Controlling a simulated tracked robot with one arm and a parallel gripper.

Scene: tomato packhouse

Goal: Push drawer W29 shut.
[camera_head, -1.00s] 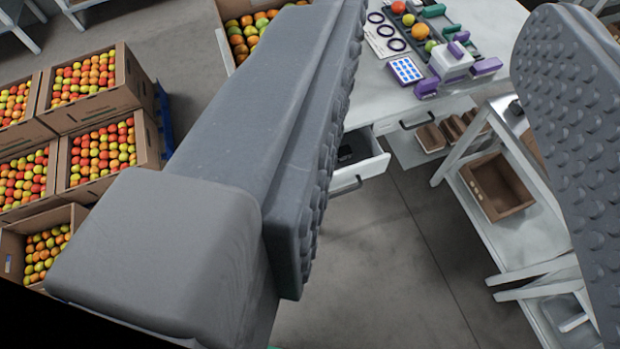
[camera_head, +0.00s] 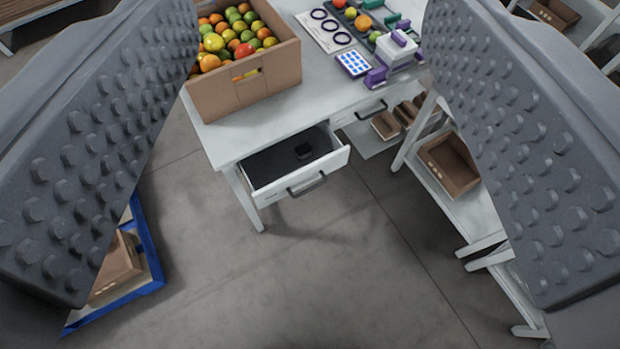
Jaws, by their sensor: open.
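A white drawer (camera_head: 328,172) stands pulled out from under the left part of the white table (camera_head: 225,142). It has a dark bar handle (camera_head: 306,185) on its front and a small dark object (camera_head: 304,151) lies inside on a dark floor. A label on the front is too small to read, so I cannot tell whether it is W29. My gripper (camera_head: 310,290) is open, its two studded grey fingers wide apart at the left and right of the view. The drawer shows between them, farther off, and nothing is held.
A cardboard box of tomatoes (camera_head: 250,92) stands on the table above the drawer. A second handle (camera_head: 371,112) is to the right. A white rack with a brown crate (camera_head: 452,166) stands at right, a blue pallet (camera_head: 150,262) at lower left. Floor before the drawer is clear.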

